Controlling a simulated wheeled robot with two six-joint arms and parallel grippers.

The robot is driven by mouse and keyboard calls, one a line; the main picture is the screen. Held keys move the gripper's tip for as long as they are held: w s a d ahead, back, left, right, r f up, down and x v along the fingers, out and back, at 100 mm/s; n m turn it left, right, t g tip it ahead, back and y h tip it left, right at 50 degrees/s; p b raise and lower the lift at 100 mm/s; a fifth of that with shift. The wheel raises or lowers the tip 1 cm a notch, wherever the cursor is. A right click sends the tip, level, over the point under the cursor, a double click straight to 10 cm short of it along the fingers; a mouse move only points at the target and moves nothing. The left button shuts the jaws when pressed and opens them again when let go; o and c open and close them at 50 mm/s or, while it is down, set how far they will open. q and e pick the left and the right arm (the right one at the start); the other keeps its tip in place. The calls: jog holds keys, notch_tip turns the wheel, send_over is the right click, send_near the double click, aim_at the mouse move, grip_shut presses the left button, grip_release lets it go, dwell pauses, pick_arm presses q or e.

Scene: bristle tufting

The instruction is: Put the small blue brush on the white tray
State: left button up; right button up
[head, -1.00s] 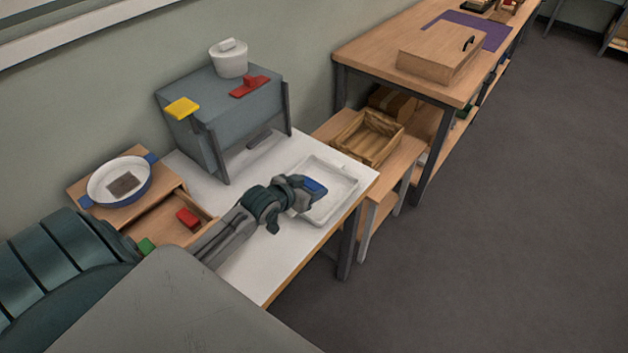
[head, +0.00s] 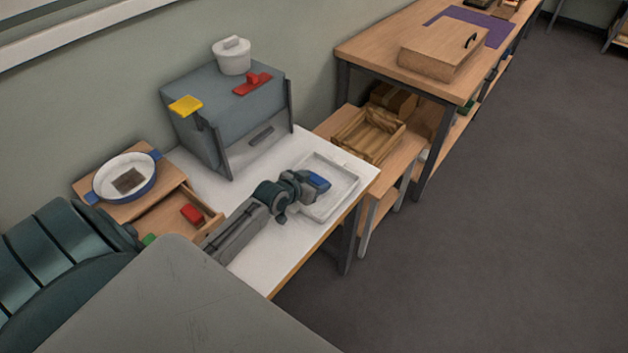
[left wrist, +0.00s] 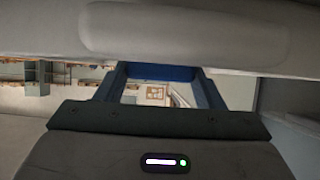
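The white tray (head: 338,200) lies at the right end of the white-topped table. My left gripper (head: 312,185) reaches over the tray from the left. A small blue brush (head: 319,180) sits between its fingertips, and the gripper looks shut on it. In the left wrist view the blue brush (left wrist: 160,72) spans the gap between the two fingers. The gripper hides part of the tray, and I cannot tell whether the brush touches it. My right gripper is not in view.
A grey box (head: 225,110) with a white pot (head: 233,60), a red brush (head: 252,84) and a yellow item (head: 186,105) stands behind. A blue-handled pan (head: 125,178) and a red block (head: 192,214) are at the left. A wooden crate (head: 370,140) sits beyond the tray.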

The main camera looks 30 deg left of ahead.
pick_arm(q)
jog(key=o, duration=0.4)
jog(key=shift+r, duration=0.15)
jog(key=v, duration=1.2)
